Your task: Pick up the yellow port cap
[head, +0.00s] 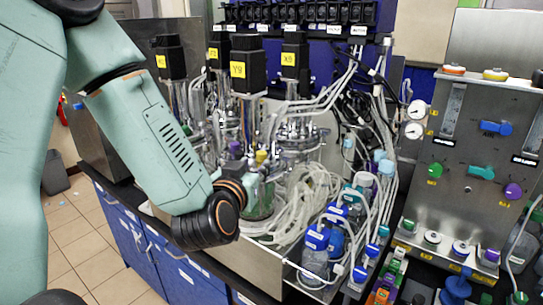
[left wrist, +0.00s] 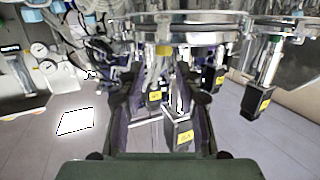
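The yellow port cap (head: 262,157) sits on the near bioreactor's top in the head view, beside a purple cap (head: 235,148). My left gripper (head: 258,172) reaches in from the left, close to the yellow cap and partly lost among tubes and fittings. In the left wrist view its two dark fingers stand apart, so the gripper (left wrist: 158,75) is open. A yellow piece, likely the cap (left wrist: 163,62), shows between the fingertips, under the shiny metal plate. I cannot tell whether a finger touches it. My right gripper is not in view.
Black motors with yellow labels (head: 247,70) rise behind the cap. White tubes (head: 300,190) and blue-capped bottles (head: 316,240) crowd the right side of the gripper. A metal control panel (head: 470,150) stands farther right. The tiled floor at left is mostly clear.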

